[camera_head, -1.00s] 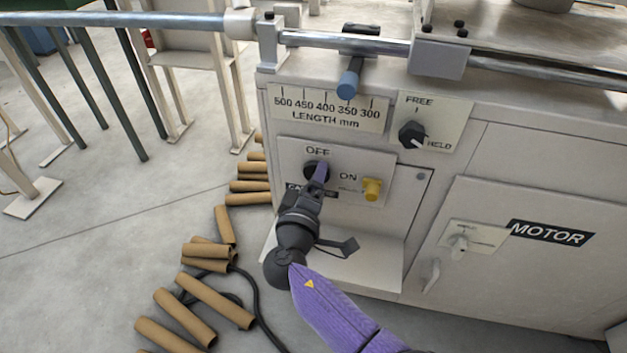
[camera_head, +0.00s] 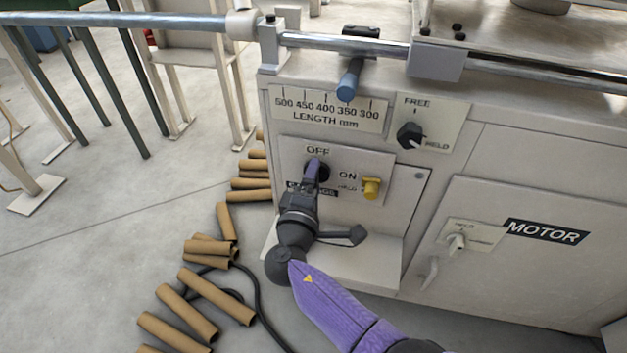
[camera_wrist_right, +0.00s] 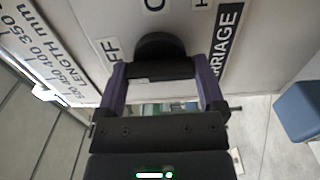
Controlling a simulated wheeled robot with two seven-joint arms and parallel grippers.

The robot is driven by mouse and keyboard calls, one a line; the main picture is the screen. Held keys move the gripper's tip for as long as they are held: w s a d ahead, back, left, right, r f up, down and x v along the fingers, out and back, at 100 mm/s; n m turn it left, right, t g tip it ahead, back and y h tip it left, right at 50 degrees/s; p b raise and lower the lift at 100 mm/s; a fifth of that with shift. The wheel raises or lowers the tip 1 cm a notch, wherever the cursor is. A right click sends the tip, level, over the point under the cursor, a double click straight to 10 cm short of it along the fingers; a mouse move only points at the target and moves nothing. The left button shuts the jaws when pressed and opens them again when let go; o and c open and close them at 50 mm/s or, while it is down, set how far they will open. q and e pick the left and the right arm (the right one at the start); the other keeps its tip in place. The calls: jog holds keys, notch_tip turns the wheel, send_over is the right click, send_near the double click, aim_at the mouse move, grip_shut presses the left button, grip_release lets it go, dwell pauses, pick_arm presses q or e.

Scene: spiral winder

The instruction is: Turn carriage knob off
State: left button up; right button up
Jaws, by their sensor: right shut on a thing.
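The carriage knob is a round black knob (camera_head: 322,172) on the cream panel, just under the OFF label and left of the ON label. My right gripper (camera_head: 314,168) reaches up to it from below, and its purple fingers are on the knob. In the right wrist view the knob (camera_wrist_right: 159,48) sits at the tips of the two purple fingers of my right gripper (camera_wrist_right: 160,72), which is shut on its grip bar. The gripper partly covers the CARRIAGE label in the head view. My left gripper is not in view.
A yellow button (camera_head: 371,187) is right of the knob. The FREE/HELD knob (camera_head: 410,134) is above right, and the MOTOR switch (camera_head: 457,242) is further right. A blue-ended lever (camera_head: 348,82) hangs above. Cardboard tubes (camera_head: 217,304) lie on the floor to the left.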

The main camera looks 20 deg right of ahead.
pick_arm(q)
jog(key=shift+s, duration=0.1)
pick_arm(e)
jog(key=o, duration=0.9)
jog(key=shift+c, duration=0.2)
jog(key=shift+o, duration=0.5)
pick_arm(q)
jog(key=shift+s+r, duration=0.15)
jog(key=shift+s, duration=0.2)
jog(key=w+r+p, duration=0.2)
jog(key=p, duration=0.1)
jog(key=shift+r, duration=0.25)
pick_arm(e)
jog(key=v, duration=1)
